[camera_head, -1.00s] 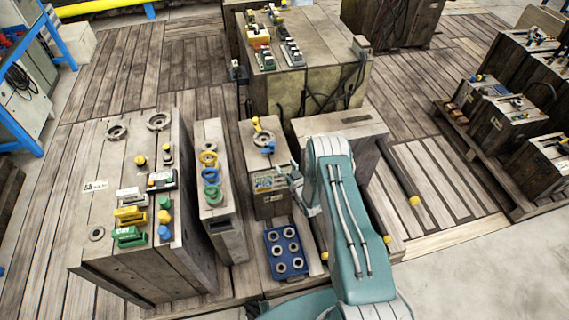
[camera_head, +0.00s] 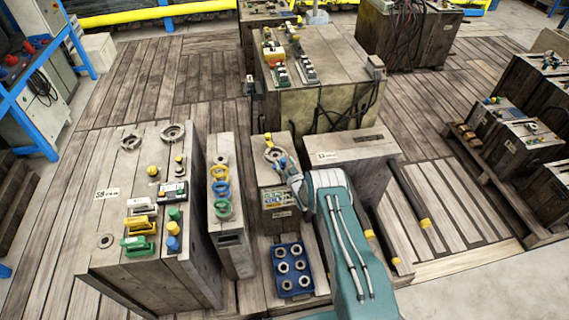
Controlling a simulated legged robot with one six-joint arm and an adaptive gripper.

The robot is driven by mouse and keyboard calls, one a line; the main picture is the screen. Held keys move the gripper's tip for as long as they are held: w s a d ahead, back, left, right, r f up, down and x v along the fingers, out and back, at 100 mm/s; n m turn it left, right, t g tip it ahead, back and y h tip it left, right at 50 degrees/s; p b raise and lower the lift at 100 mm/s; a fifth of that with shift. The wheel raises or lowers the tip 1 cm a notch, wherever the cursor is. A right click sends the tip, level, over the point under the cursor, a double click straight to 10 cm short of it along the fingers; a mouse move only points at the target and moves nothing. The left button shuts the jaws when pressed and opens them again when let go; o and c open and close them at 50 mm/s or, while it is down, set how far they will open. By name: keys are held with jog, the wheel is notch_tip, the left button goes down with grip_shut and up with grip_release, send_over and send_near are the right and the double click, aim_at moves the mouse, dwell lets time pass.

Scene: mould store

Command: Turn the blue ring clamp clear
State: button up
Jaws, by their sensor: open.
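A wooden-sided mould block (camera_head: 282,212) stands in the middle, with a round grey ring (camera_head: 272,154) on its top. A small yellow piece (camera_head: 268,138) sits at the ring's far side. A small blue clamp piece (camera_head: 283,162) sits at its near right side. My gripper (camera_head: 290,176) is open at the top right of this block, right by the blue piece. It partly covers the blue piece, and I cannot tell whether they touch. The fingertips are small and hard to make out.
A narrow block (camera_head: 228,240) with yellow, blue and green rings stands to the left, beside a wide block (camera_head: 150,270) with coloured clamps. A blue tray (camera_head: 291,270) of round parts lies in front. A plain block (camera_head: 350,147) stands right behind my arm.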

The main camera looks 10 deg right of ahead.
jog(key=shift+c, duration=0.3)
grip_shut()
jog(key=shift+d+n+g+y, duration=0.15)
jog(key=shift+n+g+y, duration=0.25)
jog(key=shift+n+y, duration=0.6)
jog(key=shift+o, duration=0.3)
grip_release()
jog(key=shift+w, duration=0.1)
